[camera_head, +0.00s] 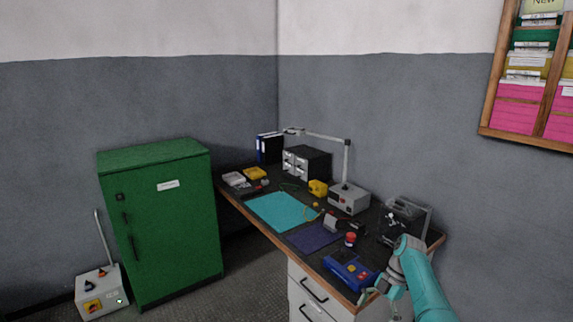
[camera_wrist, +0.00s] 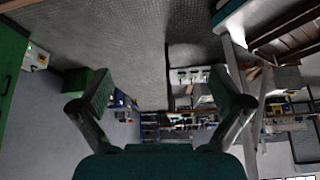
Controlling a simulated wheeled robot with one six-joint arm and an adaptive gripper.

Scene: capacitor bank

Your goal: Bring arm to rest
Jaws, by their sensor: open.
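My gripper (camera_wrist: 160,98) is open and empty in the wrist view, with its two fingers spread apart and nothing between the pads. In the head view my teal arm reaches up from the bottom right, and the gripper (camera_head: 375,291) is by the near right corner of the workbench (camera_head: 241,203). It is close to a blue device (camera_head: 350,271) on the bench. I cannot tell whether it touches the device or the bench edge.
A green cabinet (camera_head: 165,225) stands left of the bench, with a grey box (camera_head: 102,292) beside it. The bench holds a cyan mat (camera_head: 281,211), a lamp unit (camera_head: 347,198), a drawer box (camera_head: 306,163) and a glass-sided case (camera_head: 403,220). Floor is free between cabinet and bench.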

